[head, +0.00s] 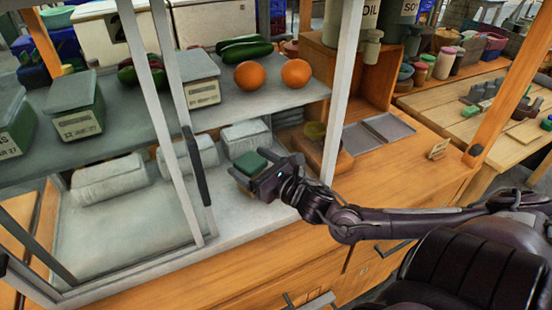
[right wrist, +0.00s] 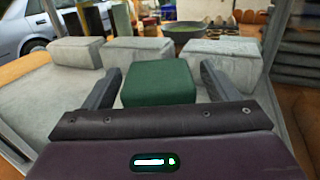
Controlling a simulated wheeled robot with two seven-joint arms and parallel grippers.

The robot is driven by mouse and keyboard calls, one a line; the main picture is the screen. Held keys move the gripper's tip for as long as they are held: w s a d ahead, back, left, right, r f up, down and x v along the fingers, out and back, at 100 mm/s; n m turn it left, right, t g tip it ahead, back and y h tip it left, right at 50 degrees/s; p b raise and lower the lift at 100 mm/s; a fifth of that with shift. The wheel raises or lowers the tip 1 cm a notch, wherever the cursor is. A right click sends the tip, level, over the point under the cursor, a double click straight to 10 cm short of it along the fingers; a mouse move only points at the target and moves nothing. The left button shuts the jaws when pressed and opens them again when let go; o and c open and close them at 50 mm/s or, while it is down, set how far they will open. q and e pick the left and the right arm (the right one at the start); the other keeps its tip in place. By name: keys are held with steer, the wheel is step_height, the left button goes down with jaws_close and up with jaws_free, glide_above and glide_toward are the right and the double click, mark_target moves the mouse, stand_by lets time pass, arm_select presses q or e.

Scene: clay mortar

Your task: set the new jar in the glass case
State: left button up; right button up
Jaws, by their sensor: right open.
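The glass case (head: 141,115) stands at the left with a pale frame, an upper shelf and a lower floor. A jar with a dark green lid (head: 252,163) is at the right part of the lower floor. My right gripper (head: 250,175) reaches in from the right at that jar. In the right wrist view the green-lidded jar (right wrist: 158,82) is between the two spread fingers, with gaps on both sides. Its lower part is hidden by the gripper, so I cannot tell whether it touches the floor. My left gripper is not in view.
White blocks (head: 110,178) line the back of the lower floor. The upper shelf holds green-lidded jars (head: 75,105), a grey-lidded jar (head: 198,75), oranges (head: 250,75) and cucumbers (head: 246,51). A post (head: 341,85) stands close to my right gripper. The lower floor's front left is clear.

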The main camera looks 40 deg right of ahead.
steer(key=s+p, duration=0.1)
steer(key=s, duration=0.2)
steer(key=s+p, duration=0.1)
steer(key=s, duration=0.1)
steer(key=s+d+p, duration=0.1)
steer(key=s, duration=0.2)
steer(key=shift+s+d+r, duration=0.1)
steer(key=shift+s, duration=0.25)
steer(key=shift+s+d+p, duration=0.15)
steer(key=shift+s+p, duration=0.2)
steer(key=shift+s, duration=0.35)
